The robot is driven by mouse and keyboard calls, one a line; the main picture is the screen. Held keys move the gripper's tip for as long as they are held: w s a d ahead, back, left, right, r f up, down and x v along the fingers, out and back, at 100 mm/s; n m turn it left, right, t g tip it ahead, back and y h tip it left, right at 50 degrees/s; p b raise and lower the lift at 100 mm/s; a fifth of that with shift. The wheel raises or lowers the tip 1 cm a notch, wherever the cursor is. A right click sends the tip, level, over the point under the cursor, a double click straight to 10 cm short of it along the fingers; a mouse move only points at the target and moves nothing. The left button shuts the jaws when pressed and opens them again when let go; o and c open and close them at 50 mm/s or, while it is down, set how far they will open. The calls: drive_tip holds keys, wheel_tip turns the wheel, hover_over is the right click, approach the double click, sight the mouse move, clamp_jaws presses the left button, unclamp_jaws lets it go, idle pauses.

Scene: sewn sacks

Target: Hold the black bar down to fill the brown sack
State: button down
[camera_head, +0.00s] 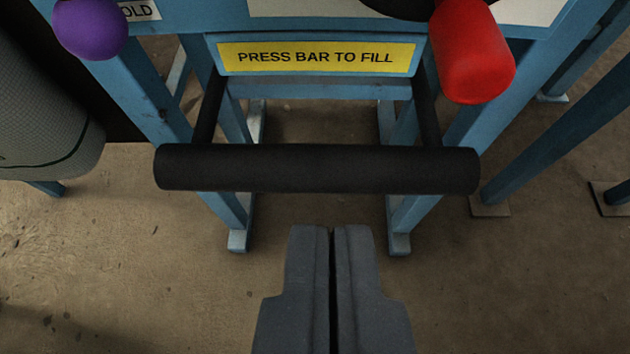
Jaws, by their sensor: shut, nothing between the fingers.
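The black bar (318,169) runs level across the middle of the view. Two black side arms join it to a blue frame, below a yellow sign (318,57) reading "PRESS BAR TO FILL". My gripper (331,232) is shut and empty at the bottom centre. In the picture its fingertips are just below the bar, with a strip of floor showing between them. How far apart they are in depth I cannot tell. No brown sack is in view.
A purple ball knob (90,28) is at the top left and a red handle (472,50) at the top right. A grey roll-like thing (45,110) is at the left edge. Blue legs (560,130) stand on the right. The floor (130,270) on both sides of my gripper is clear.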

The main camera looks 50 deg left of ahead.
drive_tip(key=b, duration=0.2)
hover_over(328, 171)
drive_tip(key=s+d, duration=0.1)
wheel_tip(328, 171, down, 6)
wheel_tip(328, 171, down, 2)
drive_tip(key=shift+d+f+b, duration=0.1)
drive_tip(key=shift+b, duration=0.4)
drive_tip(key=shift+w+f, duration=0.1)
drive_tip(key=shift+f, duration=0.55)
